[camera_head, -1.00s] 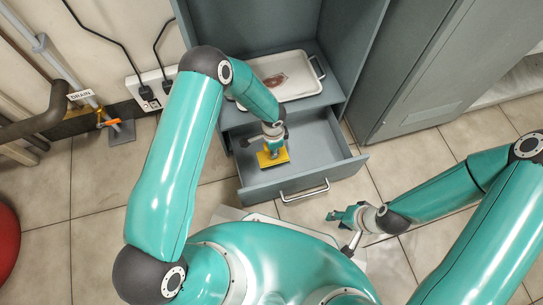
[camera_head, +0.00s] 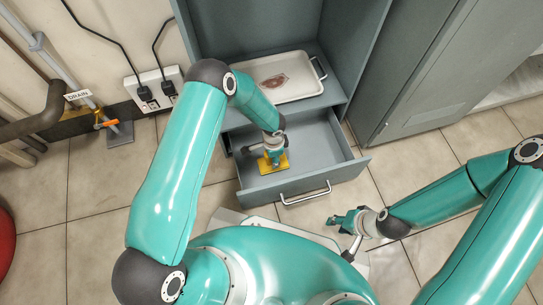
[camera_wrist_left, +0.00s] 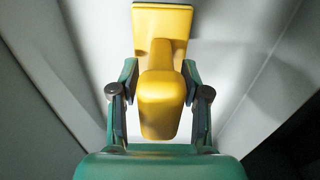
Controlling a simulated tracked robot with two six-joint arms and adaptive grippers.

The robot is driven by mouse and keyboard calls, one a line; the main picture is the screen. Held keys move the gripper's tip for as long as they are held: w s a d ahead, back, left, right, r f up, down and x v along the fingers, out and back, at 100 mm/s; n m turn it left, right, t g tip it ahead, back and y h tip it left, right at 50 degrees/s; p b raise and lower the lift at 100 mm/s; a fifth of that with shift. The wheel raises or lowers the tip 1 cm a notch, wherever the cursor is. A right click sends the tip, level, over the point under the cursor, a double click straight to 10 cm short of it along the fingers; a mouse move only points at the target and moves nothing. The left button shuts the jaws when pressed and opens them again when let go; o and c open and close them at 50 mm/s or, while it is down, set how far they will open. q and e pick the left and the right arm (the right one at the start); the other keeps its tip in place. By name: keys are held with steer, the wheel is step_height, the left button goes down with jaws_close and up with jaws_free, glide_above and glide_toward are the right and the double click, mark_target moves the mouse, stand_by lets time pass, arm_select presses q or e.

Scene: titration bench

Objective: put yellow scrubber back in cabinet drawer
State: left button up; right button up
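The yellow scrubber (camera_head: 268,168) is inside the open cabinet drawer (camera_head: 322,178), in its left half, flat side down. I cannot tell whether it touches the drawer floor. My left gripper (camera_head: 273,156) reaches down into the drawer from above and hides part of it. In the left wrist view the scrubber (camera_wrist_left: 161,105) has its handle between the two fingers of my left gripper (camera_wrist_left: 160,85), which appear to press its sides. My right gripper (camera_head: 338,221) is in front of the drawer, over the floor, away from the scrubber; its fingers are too small to read.
A white tray (camera_head: 297,90) with a reddish-brown patch lies on the cabinet shelf above the drawer. The drawer handle (camera_head: 306,195) faces me. A closed grey cabinet (camera_head: 405,75) stands to the right. The drawer's right half is clear.

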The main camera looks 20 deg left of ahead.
arm_select(q)
steer(key=shift+r, duration=0.2)
step_height(320, 180, up, 12)
steer(key=p, duration=0.5)
steer(key=shift+f+p, duration=0.1)
steer(key=shift+p, duration=0.25)
